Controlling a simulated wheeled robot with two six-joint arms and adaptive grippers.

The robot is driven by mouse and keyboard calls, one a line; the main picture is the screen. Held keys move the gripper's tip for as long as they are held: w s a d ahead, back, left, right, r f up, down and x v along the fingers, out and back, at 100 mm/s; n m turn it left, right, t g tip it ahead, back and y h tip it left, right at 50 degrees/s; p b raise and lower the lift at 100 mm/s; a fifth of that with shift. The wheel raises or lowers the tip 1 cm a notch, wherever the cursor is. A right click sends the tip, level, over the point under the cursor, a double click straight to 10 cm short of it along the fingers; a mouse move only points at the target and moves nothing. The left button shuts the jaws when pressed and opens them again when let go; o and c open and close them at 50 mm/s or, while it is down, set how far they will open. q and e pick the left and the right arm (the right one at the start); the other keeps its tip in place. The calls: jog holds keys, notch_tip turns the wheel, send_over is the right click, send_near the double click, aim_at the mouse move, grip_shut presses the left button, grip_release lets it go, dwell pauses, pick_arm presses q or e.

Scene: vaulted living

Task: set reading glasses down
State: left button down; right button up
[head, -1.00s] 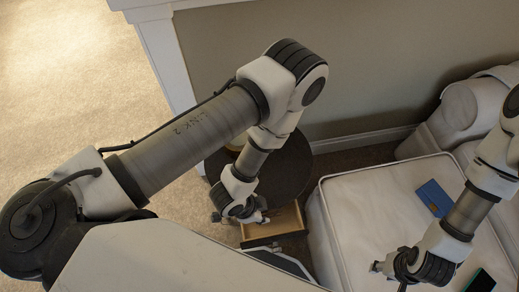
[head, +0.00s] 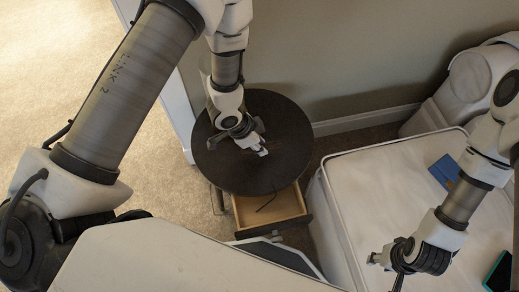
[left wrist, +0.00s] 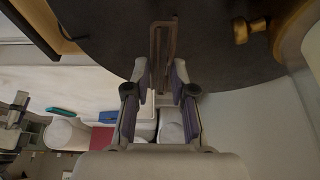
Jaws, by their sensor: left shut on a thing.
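My left gripper (head: 262,140) is over the dark round side table (head: 285,120), pointing down. In the left wrist view, my left gripper (left wrist: 160,88) is shut on a thin brownish frame, which I take as the reading glasses (left wrist: 163,45). They stick out past the fingertips, seen almost edge-on, with the dark tabletop behind. I cannot tell whether they touch the table. My right gripper (head: 383,268) is above the white cushioned seat at the right. Its fingers are too small to tell whether they are open.
A wooden drawer (head: 285,206) stands open below the table's front edge. A thin dark bent line shows over it. A brass-coloured object (left wrist: 248,30) is on the tabletop. A blue book (head: 444,168) and a dark teal-edged device (head: 498,272) lie on the white seat (head: 370,180).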

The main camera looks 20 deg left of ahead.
pick_arm(q)
notch_tip(320, 180, down, 3)
jog(key=shift+f+b, duration=0.1)
jog(key=shift+b, duration=0.25)
pick_arm(e)
jog(key=shift+f, duration=0.45)
pick_arm(q)
jog(key=c, duration=1)
grip_release()
